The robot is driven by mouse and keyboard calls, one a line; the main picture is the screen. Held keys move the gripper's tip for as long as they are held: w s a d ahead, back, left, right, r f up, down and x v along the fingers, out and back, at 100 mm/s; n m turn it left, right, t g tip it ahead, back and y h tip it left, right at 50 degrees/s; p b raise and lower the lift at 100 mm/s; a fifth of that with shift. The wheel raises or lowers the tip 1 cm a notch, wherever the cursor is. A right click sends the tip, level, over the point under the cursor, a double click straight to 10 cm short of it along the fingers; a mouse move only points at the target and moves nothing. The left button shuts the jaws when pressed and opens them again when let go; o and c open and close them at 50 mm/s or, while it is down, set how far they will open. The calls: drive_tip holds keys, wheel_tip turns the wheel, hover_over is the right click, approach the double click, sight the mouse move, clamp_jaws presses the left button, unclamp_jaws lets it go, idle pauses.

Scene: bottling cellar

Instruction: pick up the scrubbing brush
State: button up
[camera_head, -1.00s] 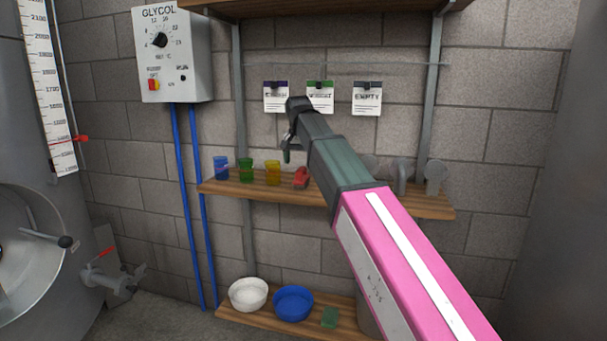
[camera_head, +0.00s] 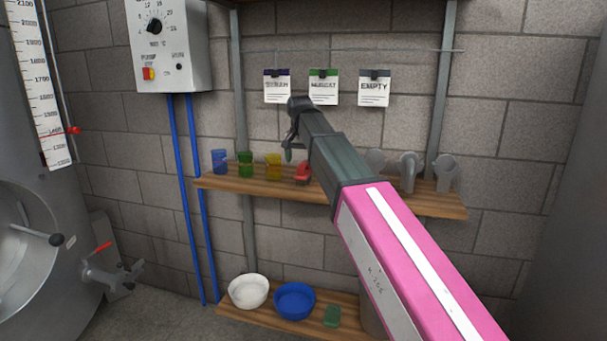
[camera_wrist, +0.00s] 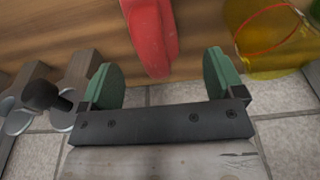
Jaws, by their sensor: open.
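A red, rounded, elongated object (camera_head: 303,172) lies on the middle wooden shelf, right of the yellow cup. It looks like the scrubbing brush, but I cannot make out bristles. In the wrist view the red object (camera_wrist: 153,35) shows beyond and between my fingers, apart from them. My gripper (camera_head: 290,148) is in front of the shelf, just above and left of the red object in the head view. Its green fingers are spread and empty in the wrist view (camera_wrist: 162,80). My arm hides part of the shelf to the right.
A yellow cup (camera_head: 273,167), green cup (camera_head: 245,165) and blue cup (camera_head: 219,161) stand left of the red object. Grey metal fittings (camera_head: 409,171) stand to the right. The lower shelf holds a white bowl (camera_head: 248,291), blue bowl (camera_head: 295,301) and green block (camera_head: 332,316).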

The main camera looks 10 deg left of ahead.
sight(304, 162)
drive_tip(key=f, duration=0.4)
drive_tip(key=shift+w+d+f, duration=0.2)
drive_tip(key=shift+d+f, duration=0.05)
drive_tip(key=shift+f, duration=0.05)
drive_tip(key=c, duration=1.1)
drive_tip(key=shift+r, duration=0.1)
drive_tip(key=shift+r, duration=0.45)
drive_tip(key=r, duration=0.3)
drive_tip(key=shift+s+a+r, duration=0.1)
drive_tip(key=shift+a+r, duration=0.1)
drive_tip(key=shift+r, duration=0.1)
drive_tip(key=s+a+r, duration=0.2)
drive_tip(key=a, duration=0.1)
drive_tip(key=s+a+r, duration=0.2)
drive_tip(key=a, duration=0.1)
drive_tip(key=s+a+r, duration=0.2)
drive_tip(key=a, duration=0.1)
drive_tip(key=shift+s+r, duration=0.2)
drive_tip(key=shift+s, duration=0.15)
